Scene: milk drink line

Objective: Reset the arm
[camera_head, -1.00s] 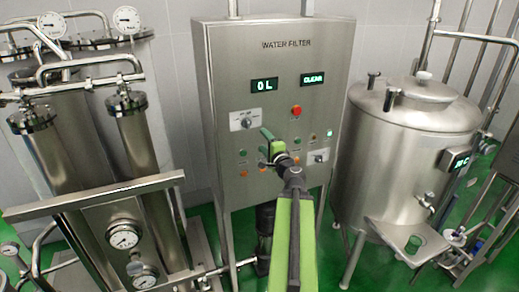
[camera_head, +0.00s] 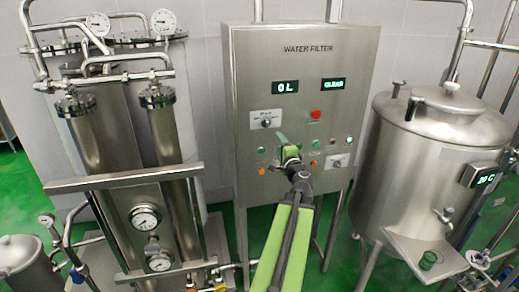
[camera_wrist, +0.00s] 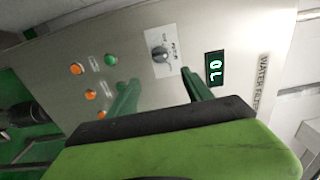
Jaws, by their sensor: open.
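My green arm reaches up from the bottom of the head view, with my gripper (camera_head: 281,140) in front of the lower part of the water filter panel (camera_head: 303,75). In the wrist view my gripper (camera_wrist: 160,95) shows two green fingers spread apart with nothing between them. Beyond them are the panel's dark rotary knob (camera_wrist: 159,53), a green button (camera_wrist: 111,59) and orange buttons (camera_wrist: 77,69). The panel display (camera_head: 285,88) reads 0 L, and a second display (camera_head: 332,84) seems to read CLEAR. I cannot tell the exact gap between fingers and panel.
Steel filter columns (camera_head: 105,140) with pipes and gauges (camera_head: 145,218) stand at the left. A round steel tank (camera_head: 420,160) with a temperature display (camera_head: 484,178) stands at the right. A red button (camera_head: 316,114) is on the panel.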

